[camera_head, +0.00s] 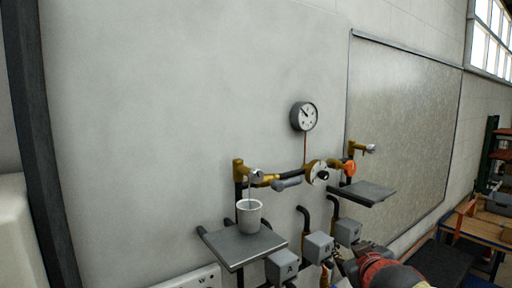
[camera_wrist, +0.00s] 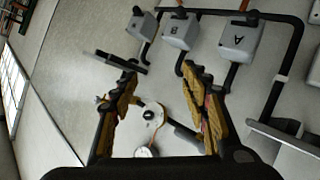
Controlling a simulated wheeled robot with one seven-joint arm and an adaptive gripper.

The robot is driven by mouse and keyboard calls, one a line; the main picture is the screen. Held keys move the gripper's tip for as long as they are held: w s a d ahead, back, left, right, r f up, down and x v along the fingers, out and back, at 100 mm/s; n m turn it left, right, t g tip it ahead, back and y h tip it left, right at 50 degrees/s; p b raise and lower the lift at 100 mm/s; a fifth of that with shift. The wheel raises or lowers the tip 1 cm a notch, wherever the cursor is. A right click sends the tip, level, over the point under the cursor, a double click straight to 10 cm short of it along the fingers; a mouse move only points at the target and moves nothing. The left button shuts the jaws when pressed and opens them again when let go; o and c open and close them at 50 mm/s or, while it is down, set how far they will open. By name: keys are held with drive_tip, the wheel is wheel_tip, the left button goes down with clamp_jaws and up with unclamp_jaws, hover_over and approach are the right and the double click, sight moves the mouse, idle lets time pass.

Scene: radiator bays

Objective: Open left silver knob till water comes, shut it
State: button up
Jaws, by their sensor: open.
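The left silver knob (camera_head: 257,174) sits on a brass fitting at the left end of the pipe in the head view. A thin pale vertical line drops from beside it toward a white cup (camera_head: 249,217); I cannot tell whether it is water or a spout. The cup stands upright on a grey shelf (camera_head: 234,251). My gripper (camera_wrist: 162,78) is open and empty in the wrist view, apart from the knob. A round plate with a black centre (camera_wrist: 150,116) shows beyond its fingers. The left knob is not clearly seen in the wrist view.
A pressure gauge (camera_head: 304,116) is above the pipe. An orange handle (camera_head: 350,170) and a second silver end (camera_head: 370,149) are to the right, over another shelf (camera_head: 362,192). Grey boxes A (camera_head: 282,265) and B (camera_head: 318,246) are below. The wall at left is bare.

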drive_tip(key=w+a+r+n+t+y+p, duration=0.1)
drive_tip(key=w+a+r+n+t+y, duration=0.1)
drive_tip(key=w+a+r, duration=0.3)
drive_tip(key=w+a+r+n+t+y, duration=0.1)
drive_tip(key=a+r+n+y, duration=0.1)
drive_tip(key=r, duration=0.4)
drive_tip(key=n+g+y, duration=0.1)
drive_tip(key=n+y, duration=0.3)
drive_tip(key=y, duration=0.4)
approach(259, 178)
drive_tip(key=x, duration=0.3)
drive_tip(key=shift+p+x, duration=0.45)
drive_tip(key=shift+x, duration=3.6)
drive_tip(key=shift+c, duration=1)
drive_tip(key=c, duration=1)
drive_tip(key=shift+o, duration=0.2)
